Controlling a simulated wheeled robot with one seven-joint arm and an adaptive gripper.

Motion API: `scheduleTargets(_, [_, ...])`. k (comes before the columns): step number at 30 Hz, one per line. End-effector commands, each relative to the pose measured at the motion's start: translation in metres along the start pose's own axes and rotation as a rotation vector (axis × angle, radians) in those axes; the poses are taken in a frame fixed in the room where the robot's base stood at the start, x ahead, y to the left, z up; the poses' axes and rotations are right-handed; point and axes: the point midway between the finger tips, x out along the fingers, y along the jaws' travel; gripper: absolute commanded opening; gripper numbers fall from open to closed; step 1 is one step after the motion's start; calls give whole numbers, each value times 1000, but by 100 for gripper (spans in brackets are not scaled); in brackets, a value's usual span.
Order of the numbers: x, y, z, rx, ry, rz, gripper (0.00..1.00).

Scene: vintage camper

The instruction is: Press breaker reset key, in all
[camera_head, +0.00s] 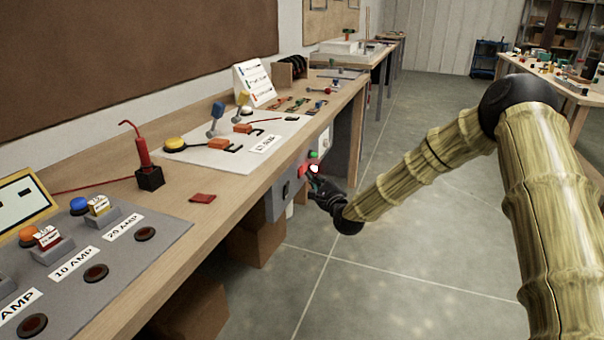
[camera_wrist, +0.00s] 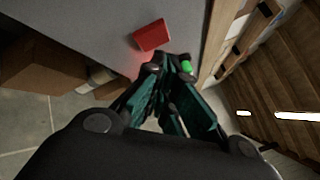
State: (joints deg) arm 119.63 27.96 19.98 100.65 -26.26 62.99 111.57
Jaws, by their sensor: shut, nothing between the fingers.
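A grey box (camera_head: 279,201) is fixed to the front of the bench. On its face are a red key (camera_head: 304,170) and a small green piece (camera_head: 313,155). A bright whitish spot (camera_head: 314,168) glows beside the red key. No readable label shows which part is the breaker reset key. My gripper (camera_head: 313,180) is shut and empty, close in front of the box. In the wrist view, the red key (camera_wrist: 152,35) lies just beyond and left of my fingertips (camera_wrist: 169,64), and the green piece (camera_wrist: 187,66) is at their right. Contact cannot be told.
The wooden bench (camera_head: 222,208) runs along the left, with a grey fuse panel (camera_head: 115,270) and a white board (camera_head: 225,152) on top. Cardboard boxes (camera_head: 256,243) stand underneath. The floor (camera_head: 400,280) beside the bench is clear. Another table (camera_head: 550,88) stands at the right.

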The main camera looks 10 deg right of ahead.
Motion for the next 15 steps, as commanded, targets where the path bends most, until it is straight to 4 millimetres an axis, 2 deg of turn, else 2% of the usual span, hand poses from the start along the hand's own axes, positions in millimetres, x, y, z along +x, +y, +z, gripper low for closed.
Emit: scheduleTargets(15, [6, 4, 5, 0, 0, -1, 0])
